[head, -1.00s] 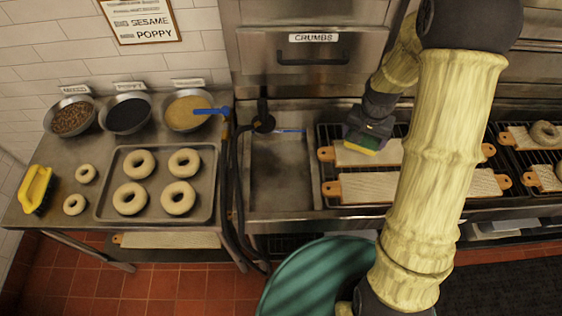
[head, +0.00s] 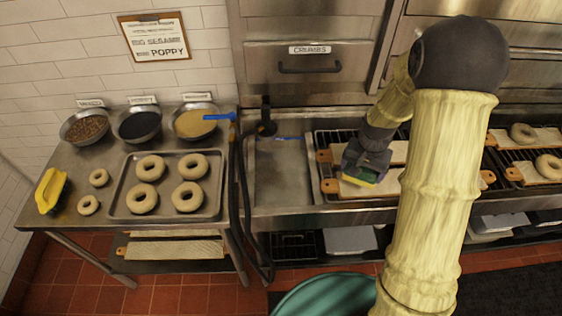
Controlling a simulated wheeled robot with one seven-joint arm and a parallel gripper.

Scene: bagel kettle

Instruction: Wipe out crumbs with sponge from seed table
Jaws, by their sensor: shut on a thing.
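My gripper (head: 366,170) is shut on a sponge (head: 358,181) with a yellow layer and a green layer. It holds the sponge over the boards on the rack at centre right; I cannot tell whether the sponge touches a board. The seed table (head: 75,222) stands at the left, well apart from my gripper. Crumbs on the table are too small to make out. A drawer labelled CRUMBS (head: 316,49) is shut at the back.
A steel basin (head: 282,175) with a black hose (head: 238,190) lies between the table and the rack. Boards with orange ends (head: 358,190) lie on the rack. A green round bin (head: 325,295) stands at the bottom front.

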